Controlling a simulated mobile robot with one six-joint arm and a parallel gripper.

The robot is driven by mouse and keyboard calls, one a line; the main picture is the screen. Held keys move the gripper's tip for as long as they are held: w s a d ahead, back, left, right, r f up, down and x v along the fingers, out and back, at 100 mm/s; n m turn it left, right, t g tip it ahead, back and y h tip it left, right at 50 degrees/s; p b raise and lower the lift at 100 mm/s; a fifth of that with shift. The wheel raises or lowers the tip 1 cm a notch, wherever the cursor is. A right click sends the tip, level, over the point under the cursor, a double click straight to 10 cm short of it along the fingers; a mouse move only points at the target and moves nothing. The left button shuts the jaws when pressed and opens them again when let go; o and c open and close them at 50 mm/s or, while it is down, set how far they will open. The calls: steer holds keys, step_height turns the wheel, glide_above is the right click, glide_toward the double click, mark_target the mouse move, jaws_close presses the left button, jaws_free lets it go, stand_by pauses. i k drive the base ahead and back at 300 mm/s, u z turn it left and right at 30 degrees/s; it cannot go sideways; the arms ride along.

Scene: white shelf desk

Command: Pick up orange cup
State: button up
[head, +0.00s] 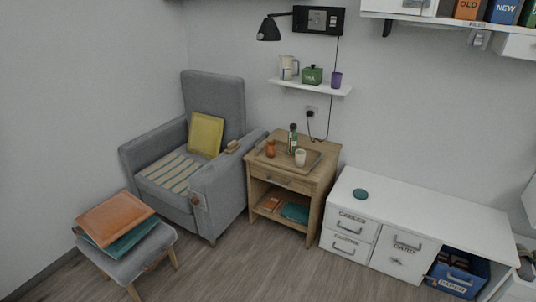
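The orange cup (270,149) is a small orange-brown vessel on a tray (286,168) on top of the wooden side table (322,174). It stands upright at the tray's left side. A dark green bottle (293,138) and a white cup (300,158) stand on the same tray, to its right. It is too small to tell whether it has a handle. My gripper does not show in the head view.
A low white cabinet (432,212) stands at right. A wall shelf (322,88) hangs above the table. The wooden floor in front is clear.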

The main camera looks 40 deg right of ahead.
mark_target(271, 150)
steer(key=z, duration=0.1)
steer(key=i, duration=0.9)
